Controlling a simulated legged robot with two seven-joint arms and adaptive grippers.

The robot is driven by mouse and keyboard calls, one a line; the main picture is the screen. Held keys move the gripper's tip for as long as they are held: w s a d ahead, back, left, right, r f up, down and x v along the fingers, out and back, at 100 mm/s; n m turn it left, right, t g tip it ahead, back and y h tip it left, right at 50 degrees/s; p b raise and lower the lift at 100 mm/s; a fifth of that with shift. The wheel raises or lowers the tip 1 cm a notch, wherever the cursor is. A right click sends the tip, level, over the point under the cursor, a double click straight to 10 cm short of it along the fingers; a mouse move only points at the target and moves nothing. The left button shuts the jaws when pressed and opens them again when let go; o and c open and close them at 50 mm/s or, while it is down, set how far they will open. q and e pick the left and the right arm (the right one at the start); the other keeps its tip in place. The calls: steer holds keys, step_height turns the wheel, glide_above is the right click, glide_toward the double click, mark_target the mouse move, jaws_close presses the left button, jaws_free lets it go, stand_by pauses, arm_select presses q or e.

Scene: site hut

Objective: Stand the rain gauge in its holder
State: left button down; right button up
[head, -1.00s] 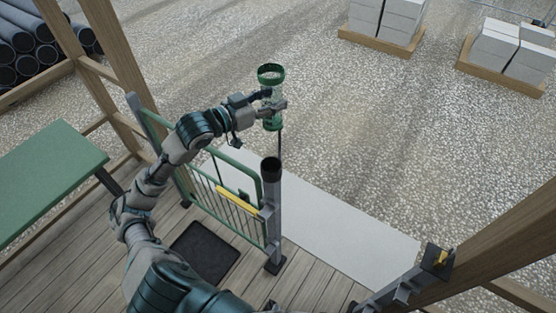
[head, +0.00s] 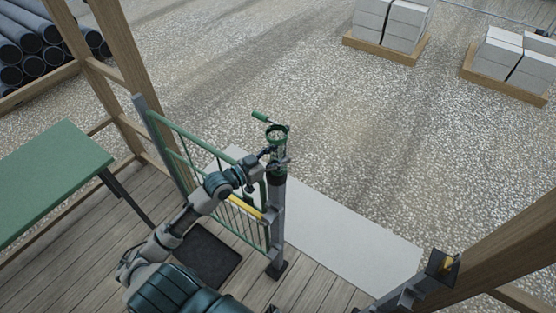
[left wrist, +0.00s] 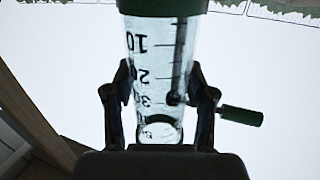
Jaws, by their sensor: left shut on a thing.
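The rain gauge (head: 278,145), a clear tube with a green rim and black scale marks, is upright in my left gripper (head: 277,163). In the left wrist view the two fingers are shut on the sides of the gauge (left wrist: 158,60). The holder (head: 277,180) is a dark cup on top of the grey gate post. The gauge is right above it or at its mouth; the gripper and gauge hide the opening, so I cannot tell whether the gauge's lower end is inside. My right gripper is not in view.
A green gate (head: 205,155) with a yellow part (head: 246,212) adjoins the post. A green-handled rod (head: 260,116) shows beside the gauge. A green bench (head: 45,180) is at left, and a dark mat (head: 206,252) lies on the boards. Open gravel lies beyond the pale slab (head: 345,235).

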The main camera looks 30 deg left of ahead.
mark_target(274, 161)
arm_select(q)
step_height(274, 161, down, 3)
steer(key=shift+s+a+f+g, duration=0.1)
steer(key=shift+s+a+g, duration=0.05)
steer(key=shift+g, duration=0.15)
steer(key=shift+a+f, duration=0.15)
steer(key=c, duration=0.7)
jaws_free()
steer(key=o, duration=0.3)
steer(key=shift+w, duration=0.2)
steer(key=shift+w+a, duration=0.1)
steer(key=shift+w, duration=0.05)
steer(key=shift+s+r, duration=0.2)
steer(key=shift+s, duration=0.15)
steer(key=b+v, duration=0.3)
steer(key=v, duration=0.8)
steer(key=shift+s, duration=0.2)
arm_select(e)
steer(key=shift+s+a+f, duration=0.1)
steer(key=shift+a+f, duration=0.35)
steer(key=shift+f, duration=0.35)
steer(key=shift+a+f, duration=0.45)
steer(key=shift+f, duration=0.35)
